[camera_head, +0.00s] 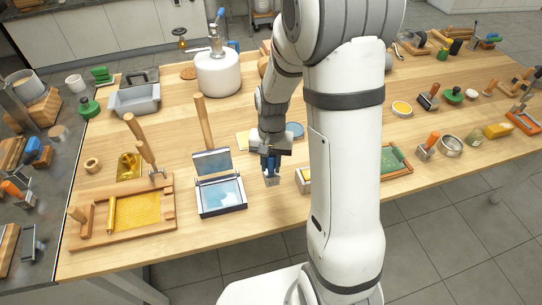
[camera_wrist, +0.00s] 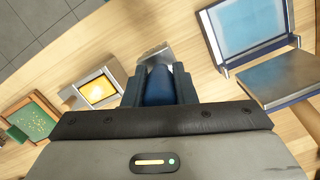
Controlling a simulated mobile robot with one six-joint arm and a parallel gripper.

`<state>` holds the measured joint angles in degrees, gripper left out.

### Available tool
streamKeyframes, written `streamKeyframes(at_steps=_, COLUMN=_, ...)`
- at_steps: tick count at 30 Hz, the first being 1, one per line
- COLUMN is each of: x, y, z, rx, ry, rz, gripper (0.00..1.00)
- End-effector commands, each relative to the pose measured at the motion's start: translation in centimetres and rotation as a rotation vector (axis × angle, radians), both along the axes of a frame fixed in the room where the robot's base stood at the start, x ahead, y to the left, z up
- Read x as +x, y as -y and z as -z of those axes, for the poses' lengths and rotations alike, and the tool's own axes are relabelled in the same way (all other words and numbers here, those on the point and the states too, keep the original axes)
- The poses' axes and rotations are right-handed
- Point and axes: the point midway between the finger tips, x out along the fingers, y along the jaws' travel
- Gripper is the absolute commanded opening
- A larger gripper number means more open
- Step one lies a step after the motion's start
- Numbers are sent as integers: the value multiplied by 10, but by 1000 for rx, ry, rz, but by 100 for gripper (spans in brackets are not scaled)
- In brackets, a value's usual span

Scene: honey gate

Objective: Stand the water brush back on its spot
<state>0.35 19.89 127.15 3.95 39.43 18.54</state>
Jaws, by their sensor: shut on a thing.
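The water brush appears to be the blue-handled tool (camera_head: 271,178) with a pale grey head, at the middle of the table in the head view. My gripper (camera_head: 271,155) is shut on its blue handle. In the wrist view the handle (camera_wrist: 158,86) sits between both fingers, with the grey head (camera_wrist: 156,54) beyond them. The brush hangs roughly upright, head down, near the table top. I cannot tell whether it touches the table. No marked spot for it can be made out with certainty.
An open blue-framed case (camera_head: 222,198) stands just left of the brush. A small box with a yellow top (camera_head: 303,181) is close on the right, and a green board (camera_head: 394,162) lies beyond my arm. Bare wood shows in front.

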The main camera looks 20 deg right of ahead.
Motion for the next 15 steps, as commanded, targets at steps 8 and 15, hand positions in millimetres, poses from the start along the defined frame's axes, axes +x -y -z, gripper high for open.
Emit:
streamKeyframes(at_steps=8, x=0, y=1, z=1, rx=-1, ry=1, rz=2, gripper=0)
streamKeyframes(at_steps=15, x=0, y=1, z=20, rx=0, ry=0, rz=3, gripper=0)
